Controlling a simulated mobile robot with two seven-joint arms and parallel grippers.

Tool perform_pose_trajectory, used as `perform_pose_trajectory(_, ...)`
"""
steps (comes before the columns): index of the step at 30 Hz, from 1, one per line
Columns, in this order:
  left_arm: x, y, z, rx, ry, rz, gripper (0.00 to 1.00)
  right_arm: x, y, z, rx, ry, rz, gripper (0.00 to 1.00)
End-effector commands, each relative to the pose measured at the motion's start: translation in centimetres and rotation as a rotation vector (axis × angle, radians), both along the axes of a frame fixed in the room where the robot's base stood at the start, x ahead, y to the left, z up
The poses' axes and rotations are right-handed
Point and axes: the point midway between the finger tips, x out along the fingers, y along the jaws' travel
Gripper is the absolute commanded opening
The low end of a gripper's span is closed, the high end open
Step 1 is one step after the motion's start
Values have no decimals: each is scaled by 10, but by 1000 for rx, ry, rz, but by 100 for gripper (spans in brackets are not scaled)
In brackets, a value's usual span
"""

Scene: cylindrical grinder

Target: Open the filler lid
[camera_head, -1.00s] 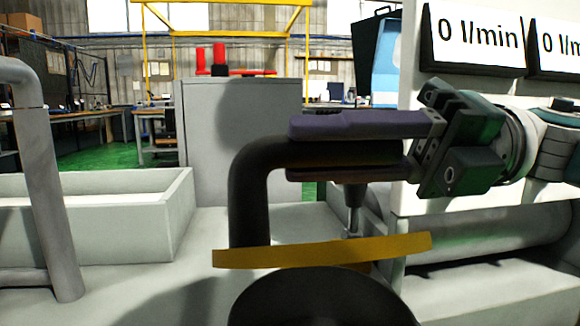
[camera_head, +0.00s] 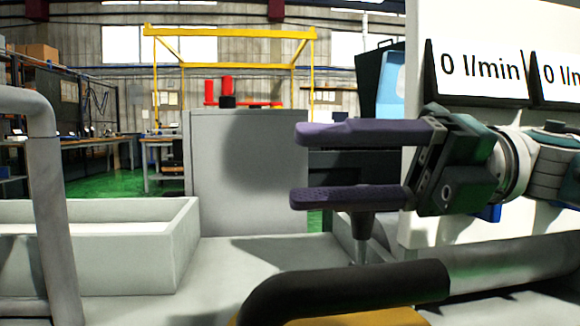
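A black bent handle (camera_head: 345,290) lies low at the bottom of the head view, below my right gripper and apart from it. I take it to be part of the filler lid. A yellow edge (camera_head: 385,318) shows just beneath it, mostly cut off by the frame. My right gripper (camera_head: 300,168) comes in from the right with its two purple fingers spread apart, one above the other, pointing left. Nothing is between them. My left gripper is out of view. The filler opening itself cannot be seen.
A grey trough (camera_head: 110,260) and a grey bent pipe (camera_head: 55,200) stand at the left. A white panel with flow displays (camera_head: 480,72) is at the right, above a grey cylinder (camera_head: 520,260). A grey cabinet (camera_head: 220,155) stands behind.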

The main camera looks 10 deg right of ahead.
Motion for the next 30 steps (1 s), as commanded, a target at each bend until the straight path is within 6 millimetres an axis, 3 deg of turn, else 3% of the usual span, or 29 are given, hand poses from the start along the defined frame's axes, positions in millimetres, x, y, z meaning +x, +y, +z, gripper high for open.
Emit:
perform_pose_trajectory(10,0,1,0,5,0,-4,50,0,-7,-1,-2,2,0,62)
perform_pose_trajectory(21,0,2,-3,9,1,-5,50,0,-77,-1,-2,1,-5,62)
perform_pose_trajectory(30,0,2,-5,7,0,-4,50,0,-100,0,0,0,0,62)
